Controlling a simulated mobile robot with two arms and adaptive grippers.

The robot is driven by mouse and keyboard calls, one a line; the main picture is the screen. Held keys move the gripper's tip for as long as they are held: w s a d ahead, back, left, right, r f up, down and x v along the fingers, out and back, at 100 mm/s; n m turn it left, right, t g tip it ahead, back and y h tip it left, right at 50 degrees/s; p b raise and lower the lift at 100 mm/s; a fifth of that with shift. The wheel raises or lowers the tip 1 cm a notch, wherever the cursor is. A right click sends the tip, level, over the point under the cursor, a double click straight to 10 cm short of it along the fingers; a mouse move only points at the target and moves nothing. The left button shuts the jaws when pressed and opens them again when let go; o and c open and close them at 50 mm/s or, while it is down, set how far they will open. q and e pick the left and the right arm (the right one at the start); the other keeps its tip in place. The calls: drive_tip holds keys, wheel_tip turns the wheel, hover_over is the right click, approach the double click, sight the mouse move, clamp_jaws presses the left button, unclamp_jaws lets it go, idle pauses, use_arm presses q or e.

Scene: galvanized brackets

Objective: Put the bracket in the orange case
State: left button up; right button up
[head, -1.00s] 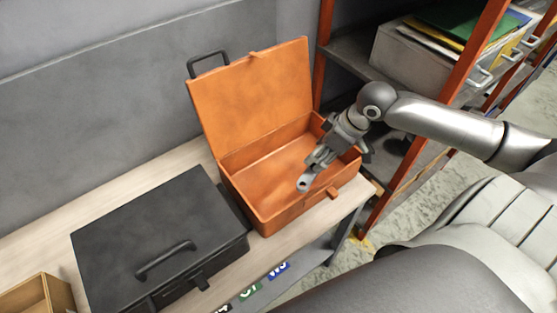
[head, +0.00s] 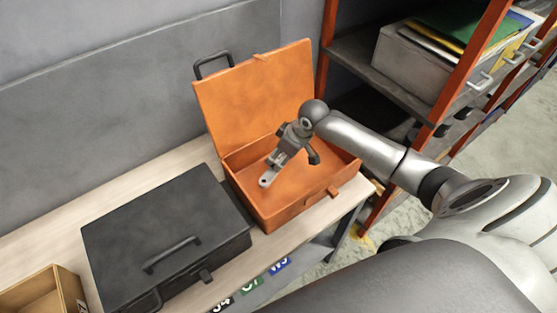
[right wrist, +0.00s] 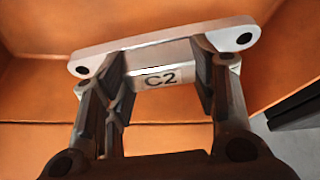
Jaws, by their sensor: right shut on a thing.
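The orange case (head: 300,208) stands open on the bench, its lid (head: 250,100) raised at the back. My right gripper (head: 277,159) is over the case's opening, left of its middle, and is shut on a grey metal bracket (head: 265,181). The bracket's holed end points down toward the front left of the case. In the right wrist view the bracket (right wrist: 165,50) lies across between both fingers, with holes at its ends and a label "C2" below its bar. Orange walls surround it there. I cannot tell whether it touches the case floor. My left gripper is out of view.
A closed black case (head: 165,235) stands close to the left of the orange case. A wooden box (head: 45,293) sits at the bottom left. A shelf rack with an orange post (head: 465,65) is to the right, holding a grey bin (head: 405,65) of folders.

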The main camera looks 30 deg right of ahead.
drive_tip(key=shift+w+a+f, duration=0.15)
drive_tip(key=shift+w+f, duration=0.15)
drive_tip(key=shift+f, duration=0.05)
drive_tip(key=shift+w+f+p, duration=0.1)
drive_tip(key=shift+f+p, duration=0.5)
drive_tip(key=shift+f, duration=1.1)
drive_tip(key=shift+f, duration=0.15)
drive_tip(key=o, duration=1.2)
drive_tip(key=shift+o, duration=0.2)
drive_tip(key=b+v, duration=0.1)
drive_tip(key=v, duration=1.1)
